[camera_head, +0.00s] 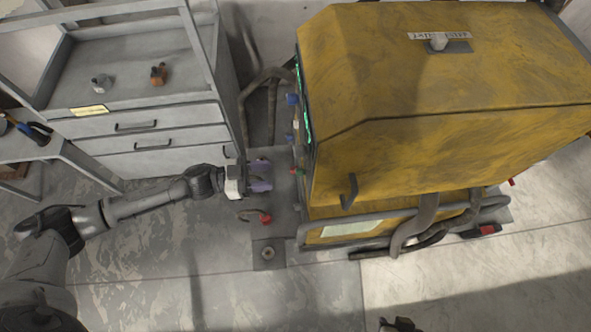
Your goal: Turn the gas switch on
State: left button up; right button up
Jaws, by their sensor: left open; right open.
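A large yellow machine (440,95) fills the right half of the head view. Its left side carries a control panel seen nearly edge-on, with green lit parts (304,100), blue knobs (293,99) and a red-and-green control (297,171). A red-ended fitting (264,218) sits low to the left of the machine. I cannot tell which of these is the gas switch. My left gripper (268,177) has purple fingers, is open and looks empty. It points right, toward the panel side, with a small gap in the picture.
A grey drawer cabinet (150,127) with small parts on its shelf stands at the upper left. Dark hoses (262,88) run between cabinet and machine. A metal rail and thick hoses (425,225) run along the machine's front. The floor (200,270) in front is largely clear.

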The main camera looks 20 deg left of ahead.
aim_at(301, 172)
pick_arm(q)
jog(key=x, duration=0.8)
jog(key=shift+d, duration=0.2)
jog(key=shift+w, duration=0.1)
grip_shut()
